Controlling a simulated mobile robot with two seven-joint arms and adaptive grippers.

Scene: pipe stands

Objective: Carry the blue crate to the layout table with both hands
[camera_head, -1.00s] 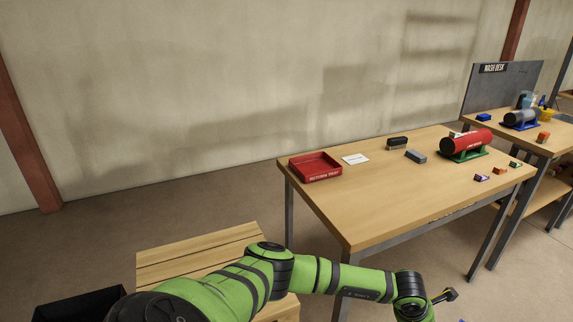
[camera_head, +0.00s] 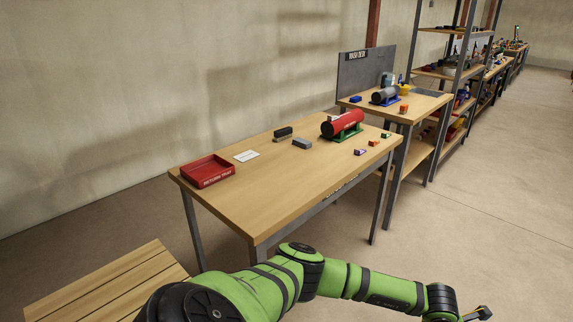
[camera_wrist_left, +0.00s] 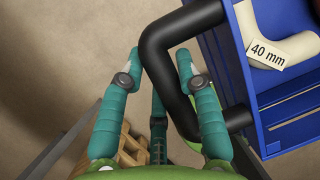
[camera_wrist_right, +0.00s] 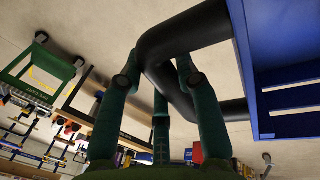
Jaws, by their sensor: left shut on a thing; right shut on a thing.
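The blue crate (camera_wrist_left: 262,85) shows in the left wrist view at the right, with a cream pipe piece marked 40 mm (camera_wrist_left: 268,48) inside. Its black handle (camera_wrist_left: 152,50) runs between the fingers of my left gripper (camera_wrist_left: 160,62), which is shut on it. In the right wrist view my right gripper (camera_wrist_right: 157,66) is shut on the other black handle (camera_wrist_right: 190,32), with the crate's blue wall (camera_wrist_right: 248,75) at the right. The crate is out of the head view. No table there carries a readable layout sign.
A wooden table (camera_head: 255,195) stands ahead, bearing a red return tray (camera_head: 208,171), a red cylinder (camera_head: 342,124) on a green stand and small blocks. A signed desk (camera_head: 425,104) and shelves (camera_head: 445,72) stand beyond. A slatted wooden surface (camera_head: 110,285) is at lower left. Floor at right is clear.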

